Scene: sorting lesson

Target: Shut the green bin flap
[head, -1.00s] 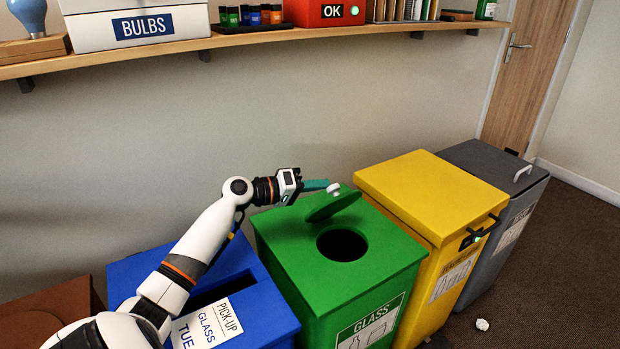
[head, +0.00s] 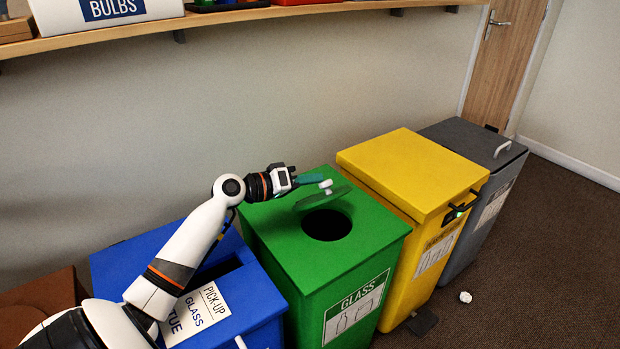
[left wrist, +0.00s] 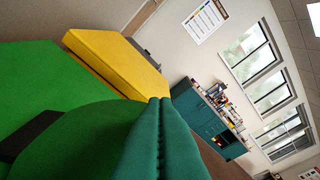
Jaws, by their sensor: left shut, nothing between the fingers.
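The green bin (head: 275,235) stands with its round hole (head: 326,225) uncovered. Its round green flap (head: 318,198) is raised at a slant at the back of the hole, with a white knob (head: 326,186) on it. My left gripper (head: 316,179) is shut and empty, its teal fingers at the back side of the flap beside the knob; I cannot tell whether they touch it. In the left wrist view the shut teal fingers (left wrist: 160,135) lie close over the green flap (left wrist: 85,140), with part of the dark hole beyond it. My right gripper is not in view.
A blue bin (head: 255,300) stands left of the green one, a yellow bin (head: 410,170) and a grey bin (head: 470,140) to its right. A shelf (head: 230,17) runs along the wall above. A crumpled white scrap (head: 465,297) lies on the floor.

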